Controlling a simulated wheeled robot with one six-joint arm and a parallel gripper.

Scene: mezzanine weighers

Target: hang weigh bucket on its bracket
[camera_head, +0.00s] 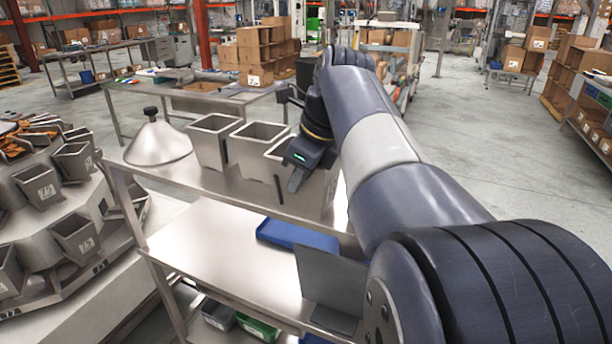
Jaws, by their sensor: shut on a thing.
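Three grey metal weigh buckets stand in a row on the upper shelf of a steel table: a left one (211,146), a middle one (247,158) and a right one (318,196). They are open at the top. My gripper (294,181) is at the right bucket, pointing down, and is shut on it. My wrist and arm hide part of that bucket, and I cannot tell whether it touches the shelf. On the left is the weigher (55,245), ringed with several similar buckets (38,186). I cannot make out which bracket is the empty one.
A metal cone (157,144) stands on the shelf left of the buckets. The lower shelf (205,240) holds a blue tray (298,236) and a dark grey panel (331,283). Bins lie below. A workbench (190,100) stands behind; open floor (480,150) is at right.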

